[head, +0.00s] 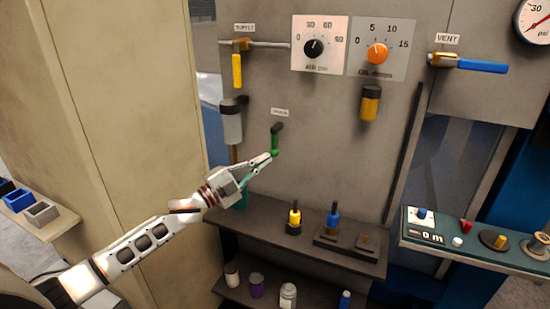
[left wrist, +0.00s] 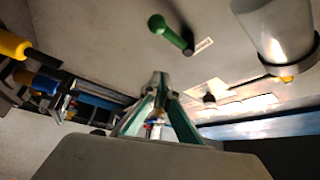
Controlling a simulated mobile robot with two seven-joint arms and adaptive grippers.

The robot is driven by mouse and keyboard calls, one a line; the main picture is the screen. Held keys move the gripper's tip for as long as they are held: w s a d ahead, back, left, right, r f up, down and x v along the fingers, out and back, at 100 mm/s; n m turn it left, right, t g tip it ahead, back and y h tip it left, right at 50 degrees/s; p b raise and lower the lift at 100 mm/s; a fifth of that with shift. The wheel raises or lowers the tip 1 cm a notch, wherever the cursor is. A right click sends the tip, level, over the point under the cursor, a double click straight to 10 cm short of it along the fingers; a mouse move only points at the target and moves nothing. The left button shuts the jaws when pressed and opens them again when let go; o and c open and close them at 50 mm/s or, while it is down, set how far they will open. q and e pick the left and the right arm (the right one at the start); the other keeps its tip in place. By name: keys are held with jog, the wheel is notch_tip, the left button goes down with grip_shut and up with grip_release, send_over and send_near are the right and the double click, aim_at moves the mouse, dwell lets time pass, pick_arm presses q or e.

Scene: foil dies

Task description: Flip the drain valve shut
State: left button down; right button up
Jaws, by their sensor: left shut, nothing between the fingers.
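The drain valve (head: 275,139) is a green lever on a dark pivot, under a small white label (head: 280,112) on the grey panel. Its green handle hangs down from the pivot. The handle also shows in the left wrist view (left wrist: 170,33), with its rounded end towards the camera. My left gripper (head: 271,156) is shut and empty, with its tips by the handle's lower end in the head view. In the left wrist view the closed tips (left wrist: 158,77) appear apart from the handle. My right gripper is in neither view.
The yellow supply valve (head: 237,70) is above left and the blue vent valve (head: 480,67) at upper right. A grey filter bowl (head: 231,122) hangs left of the drain valve. Below, a dark shelf (head: 265,235) holds yellow and blue tools. A beige cabinet (head: 100,120) stands left.

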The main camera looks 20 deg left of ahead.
pick_arm(q)
jog(key=shift+v, duration=0.85)
jog(key=shift+r, duration=0.15)
